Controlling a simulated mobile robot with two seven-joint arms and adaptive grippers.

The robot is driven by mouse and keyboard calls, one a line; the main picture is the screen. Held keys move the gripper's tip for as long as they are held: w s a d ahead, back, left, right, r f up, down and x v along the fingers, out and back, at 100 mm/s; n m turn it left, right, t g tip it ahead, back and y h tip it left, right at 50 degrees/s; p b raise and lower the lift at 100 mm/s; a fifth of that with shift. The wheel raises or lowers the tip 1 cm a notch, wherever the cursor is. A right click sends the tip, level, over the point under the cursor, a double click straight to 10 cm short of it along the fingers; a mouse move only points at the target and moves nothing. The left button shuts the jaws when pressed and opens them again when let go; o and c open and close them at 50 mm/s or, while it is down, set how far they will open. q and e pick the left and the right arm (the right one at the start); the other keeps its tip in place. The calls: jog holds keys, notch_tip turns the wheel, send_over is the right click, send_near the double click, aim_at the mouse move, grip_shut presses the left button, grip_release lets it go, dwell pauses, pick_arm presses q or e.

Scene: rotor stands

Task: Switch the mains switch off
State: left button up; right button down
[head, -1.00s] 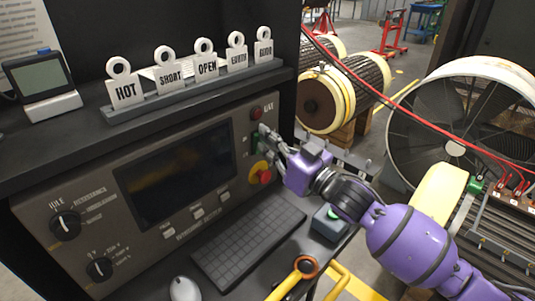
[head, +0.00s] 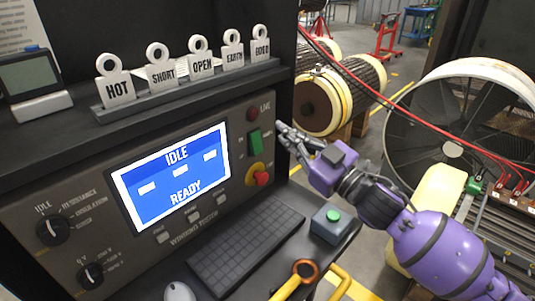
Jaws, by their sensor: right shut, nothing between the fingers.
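The mains switch (head: 254,142) is a green rocker on the right side of the dark tester panel (head: 90,215), below the dull red LIVE lamp (head: 253,113). The tester's screen (head: 172,176) is lit blue and reads IDLE and READY. My right gripper (head: 281,128) is shut and empty, with its fingertips just right of the switch at the panel's right edge, apart from the switch. The switch face shows unobstructed. My left gripper is not in view.
A red stop knob (head: 262,179) on a yellow base sits just below the switch. A keyboard (head: 245,250) and a grey box with a green button (head: 331,224) lie on the shelf below. Labelled tags (head: 118,90) stand in a rack above the panel.

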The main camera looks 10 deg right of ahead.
jog(key=s+a+r+n+g+y+b, duration=0.15)
jog(key=s+n, duration=0.35)
jog(key=n, duration=1)
jog(key=s+r+n+g+y, duration=0.15)
jog(key=s+n, duration=0.35)
jog(key=n, duration=0.9)
jog(key=d+f+n+h, duration=0.2)
jog(key=f+n, duration=0.1)
jog(key=n, duration=0.7)
jog(key=d+f+n+g+h, duration=0.1)
jog(key=d+f+n+h, duration=0.2)
jog(key=n, duration=0.8)
jog(key=shift+w+g+b, duration=0.3)
jog(key=shift+w, duration=0.15)
jog(key=shift+w+a+f, duration=0.1)
